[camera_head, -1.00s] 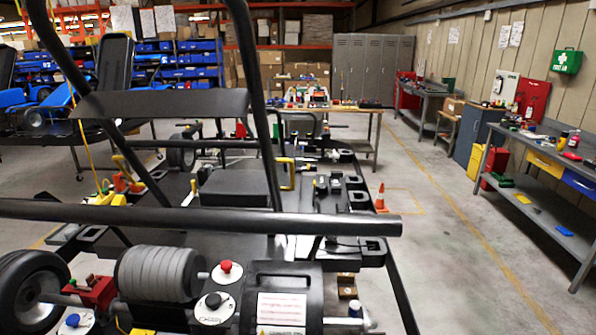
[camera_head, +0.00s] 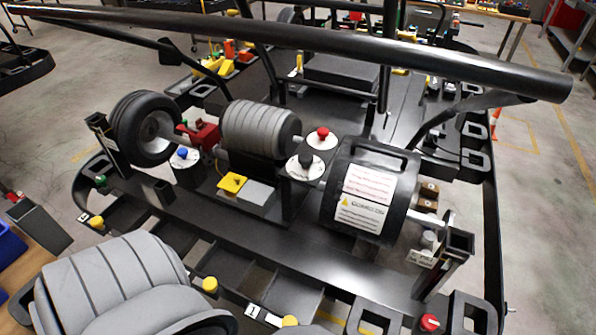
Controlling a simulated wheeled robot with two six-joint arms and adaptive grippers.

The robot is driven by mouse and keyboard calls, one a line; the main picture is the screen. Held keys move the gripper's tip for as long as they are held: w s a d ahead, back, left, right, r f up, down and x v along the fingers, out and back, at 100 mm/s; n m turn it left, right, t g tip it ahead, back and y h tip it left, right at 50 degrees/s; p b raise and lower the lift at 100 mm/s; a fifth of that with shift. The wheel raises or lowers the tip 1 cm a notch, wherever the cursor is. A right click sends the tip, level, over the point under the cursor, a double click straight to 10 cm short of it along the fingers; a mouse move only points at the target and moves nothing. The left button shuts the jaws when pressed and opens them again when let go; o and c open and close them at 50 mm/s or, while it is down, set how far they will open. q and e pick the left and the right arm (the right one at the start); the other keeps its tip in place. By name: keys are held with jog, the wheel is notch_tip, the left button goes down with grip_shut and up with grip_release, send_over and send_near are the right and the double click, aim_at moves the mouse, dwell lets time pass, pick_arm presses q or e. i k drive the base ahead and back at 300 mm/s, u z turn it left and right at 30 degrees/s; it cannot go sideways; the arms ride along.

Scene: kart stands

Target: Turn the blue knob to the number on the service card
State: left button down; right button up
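The blue knob (camera_head: 182,153) is small and sits on a round white dial plate (camera_head: 187,160) on the kart's near end. It stands between the black wheel and the grey ribbed cylinder. Its pointer direction and dial markings are too small to read. A white sheet (camera_head: 368,190) with red and black print and a yellow warning triangle is on the black drum right of centre. I cannot read its number or tell whether it is the service card. Neither of my grippers is in view.
A red knob (camera_head: 322,132) and a black knob (camera_head: 306,160) stand on white dials right of the grey ribbed cylinder (camera_head: 258,128). A long black bar (camera_head: 300,40) crosses above. A red block (camera_head: 204,134) is beside the blue knob. Large grey ribbed shapes (camera_head: 110,280) fill the lower left.

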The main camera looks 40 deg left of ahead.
aim_at(181, 153)
jog(key=u, duration=1.55)
